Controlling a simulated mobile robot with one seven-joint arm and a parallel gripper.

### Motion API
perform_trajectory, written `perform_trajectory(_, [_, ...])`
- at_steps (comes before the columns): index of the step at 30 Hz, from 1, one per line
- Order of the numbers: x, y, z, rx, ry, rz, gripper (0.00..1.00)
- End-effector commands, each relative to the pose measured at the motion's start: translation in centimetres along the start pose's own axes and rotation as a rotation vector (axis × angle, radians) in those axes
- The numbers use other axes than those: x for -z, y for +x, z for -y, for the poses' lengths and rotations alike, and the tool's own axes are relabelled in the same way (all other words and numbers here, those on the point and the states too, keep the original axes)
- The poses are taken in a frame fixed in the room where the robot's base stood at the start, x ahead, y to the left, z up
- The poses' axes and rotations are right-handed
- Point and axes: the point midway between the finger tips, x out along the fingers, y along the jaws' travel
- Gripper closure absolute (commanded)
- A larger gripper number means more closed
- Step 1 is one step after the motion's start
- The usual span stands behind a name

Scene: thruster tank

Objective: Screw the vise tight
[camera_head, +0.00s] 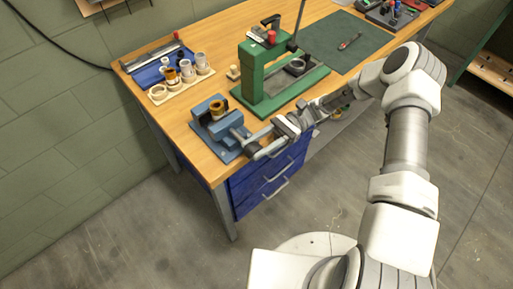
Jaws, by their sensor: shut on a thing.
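The blue vise (211,116) sits on the wooden bench near its front left corner. A small brass-coloured cylindrical part (218,107) stands between its jaws; I cannot tell how tightly they press on it. The vise's grey screw handle (238,133) points toward the bench's front edge. My gripper (256,150) reaches in from the right, low over the front edge, and is shut on the vise handle. The fingertips and the exact grip are small and partly hidden.
A green press (262,75) stands right behind my gripper. A wooden rack (182,89) with several cylindrical parts lies at the back left. A dark green mat (330,42) with a small tool lies to the right. Blue drawers (262,185) are under the bench.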

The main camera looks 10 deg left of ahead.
Motion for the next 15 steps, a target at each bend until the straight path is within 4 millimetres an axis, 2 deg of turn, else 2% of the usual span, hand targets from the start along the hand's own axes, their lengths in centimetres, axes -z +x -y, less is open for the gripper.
perform_trajectory(1, [0.59,0.0,-0.68,-0.014,0.014,0.013,1.0])
perform_trajectory(15, [0.36,0.01,-0.65,-0.014,0.014,0.047,1.0])
